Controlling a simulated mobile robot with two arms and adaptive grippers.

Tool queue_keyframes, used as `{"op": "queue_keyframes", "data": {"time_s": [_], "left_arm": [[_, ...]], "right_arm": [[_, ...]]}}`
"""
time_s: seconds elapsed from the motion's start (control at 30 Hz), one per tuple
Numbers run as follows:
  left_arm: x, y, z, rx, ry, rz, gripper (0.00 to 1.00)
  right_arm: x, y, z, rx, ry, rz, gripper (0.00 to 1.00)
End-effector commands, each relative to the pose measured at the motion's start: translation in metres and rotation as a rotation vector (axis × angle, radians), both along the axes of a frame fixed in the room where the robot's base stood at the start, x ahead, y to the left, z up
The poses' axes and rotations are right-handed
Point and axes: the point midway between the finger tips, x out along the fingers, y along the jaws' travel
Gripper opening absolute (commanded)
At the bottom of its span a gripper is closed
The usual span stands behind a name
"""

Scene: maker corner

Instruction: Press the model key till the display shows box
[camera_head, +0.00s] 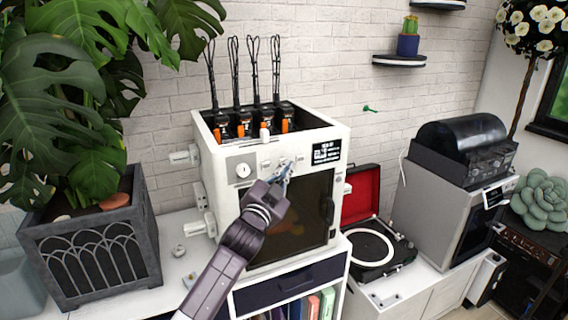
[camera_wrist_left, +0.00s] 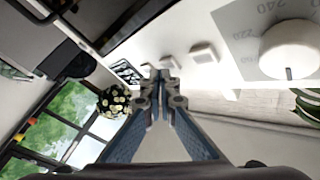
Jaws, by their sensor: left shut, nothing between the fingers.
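The white machine (camera_head: 225,160) stands on the cabinet with a small black display (camera_head: 326,152) at its upper right front; its white text is too small to read surely. A row of small pale keys (camera_head: 266,164) lies between the round dial (camera_head: 243,170) and the display. My left gripper (camera_head: 286,170) is shut and empty, its tips at the key row, hiding part of it. In the left wrist view the shut tips (camera_wrist_left: 165,80) are near the keys (camera_wrist_left: 204,52), with the display (camera_wrist_left: 126,72) beyond. I cannot tell whether they touch a key. My right gripper is not in view.
A dark oven-like door (camera_head: 290,210) fills the machine's lower front. Several tools with orange parts (camera_head: 285,125) stand on its top. A large potted plant (camera_head: 90,230) is at left. An open red record player (camera_head: 375,240) and a grey machine (camera_head: 440,210) stand at right.

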Motion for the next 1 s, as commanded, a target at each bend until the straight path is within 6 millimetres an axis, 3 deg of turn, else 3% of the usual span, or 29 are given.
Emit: {"op": "queue_keyframes", "data": {"time_s": [1.0], "left_arm": [[0.0073,0.0035,0.0002,0.0,0.0,0.0,0.0]], "right_arm": [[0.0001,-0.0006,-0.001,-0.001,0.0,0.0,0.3]]}}
